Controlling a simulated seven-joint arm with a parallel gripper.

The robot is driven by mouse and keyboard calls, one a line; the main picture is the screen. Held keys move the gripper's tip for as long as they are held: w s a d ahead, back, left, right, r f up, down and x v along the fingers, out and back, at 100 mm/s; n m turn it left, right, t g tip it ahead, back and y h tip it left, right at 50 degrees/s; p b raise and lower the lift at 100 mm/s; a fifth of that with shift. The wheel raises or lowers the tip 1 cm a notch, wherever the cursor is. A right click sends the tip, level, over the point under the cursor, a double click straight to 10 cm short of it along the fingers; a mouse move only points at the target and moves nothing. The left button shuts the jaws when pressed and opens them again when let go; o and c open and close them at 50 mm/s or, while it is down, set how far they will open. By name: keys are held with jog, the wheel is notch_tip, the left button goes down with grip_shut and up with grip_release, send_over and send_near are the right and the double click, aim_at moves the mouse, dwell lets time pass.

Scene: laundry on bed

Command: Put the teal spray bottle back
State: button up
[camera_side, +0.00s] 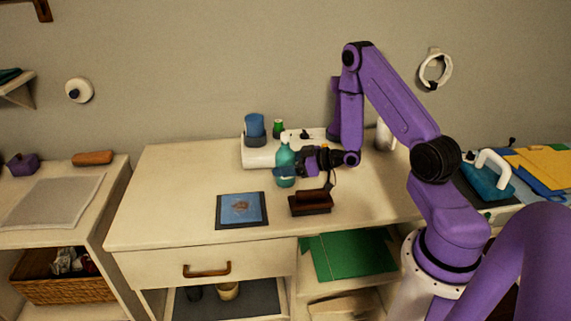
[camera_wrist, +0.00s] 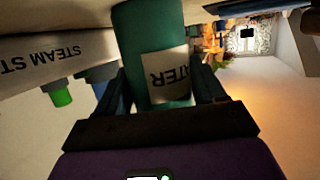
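The teal spray bottle (camera_side: 285,158) is upright on or just above the table, in front of the white stand (camera_side: 258,155); I cannot tell if its base touches. My gripper (camera_side: 286,173) reaches in from the right, with its dark blue fingers on both sides of the bottle's lower body. In the wrist view, which is upside down, the teal bottle (camera_wrist: 150,30) with its "WATER" label fills the space between the fingers (camera_wrist: 163,92), which appear closed against it. The white stand (camera_wrist: 55,55) shows the letters "STEAM ST"; the rest is hidden.
A blue cup (camera_side: 254,125) and a green bottle (camera_side: 278,128) are on the stand. A blue picture mat (camera_side: 241,209) and a dark brown block (camera_side: 311,203) lie in front on the table. The table's left part is clear. An iron (camera_side: 490,175) stands at right.

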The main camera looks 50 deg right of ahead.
jog(key=o, duration=0.3)
jog(key=shift+r, duration=0.15)
jog(key=v, duration=0.7)
jog(key=shift+s+r, duration=0.1)
jog(key=shift+s, duration=0.2)
